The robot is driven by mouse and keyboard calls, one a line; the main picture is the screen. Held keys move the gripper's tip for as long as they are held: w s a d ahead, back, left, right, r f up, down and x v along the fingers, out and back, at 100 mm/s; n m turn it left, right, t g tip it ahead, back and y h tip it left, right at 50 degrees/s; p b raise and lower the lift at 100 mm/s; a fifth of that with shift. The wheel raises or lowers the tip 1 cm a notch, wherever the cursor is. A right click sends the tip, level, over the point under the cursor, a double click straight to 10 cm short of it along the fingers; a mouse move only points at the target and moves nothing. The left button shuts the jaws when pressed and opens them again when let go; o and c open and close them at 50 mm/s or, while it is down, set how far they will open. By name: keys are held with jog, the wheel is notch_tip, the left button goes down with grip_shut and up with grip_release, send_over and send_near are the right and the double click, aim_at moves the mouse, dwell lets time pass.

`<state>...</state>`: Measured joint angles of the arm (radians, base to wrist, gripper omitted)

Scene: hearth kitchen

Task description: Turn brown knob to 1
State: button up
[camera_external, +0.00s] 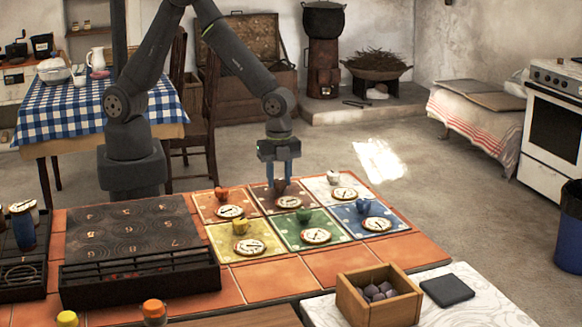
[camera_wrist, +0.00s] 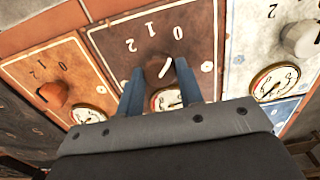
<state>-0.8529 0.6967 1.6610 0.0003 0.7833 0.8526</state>
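The brown knob (camera_wrist: 156,67) sits on the brown panel (camera_wrist: 112,38), which carries the digits 2, 1 and 0. Its white pointer line aims roughly toward the 0 in the wrist view. In the external view the brown knob (camera_external: 281,188) is partly hidden by my fingers. My gripper (camera_external: 280,178) points down over it. In the wrist view my gripper's (camera_wrist: 160,66) two blue fingers stand on either side of the knob, with a small gap visible on each side. I cannot tell how far down the fingers reach.
Beside it are the orange knob (camera_wrist: 54,95) and the white knob (camera_wrist: 300,40) on their panels. Yellow (camera_external: 241,227), green (camera_external: 304,215) and blue (camera_external: 363,206) knobs sit nearer the front. Round dials stand close to the knobs. A wooden box (camera_external: 360,311) is at the front right.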

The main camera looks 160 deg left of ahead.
aim_at(279, 181)
jog(key=shift+n, duration=0.4)
jog(key=n, duration=0.3)
jog(key=shift+n, duration=2.4)
jog(key=o, duration=1)
notch_tip(279, 181, up, 18)
jog(key=shift+f, duration=0.25)
jog(key=shift+f, duration=0.1)
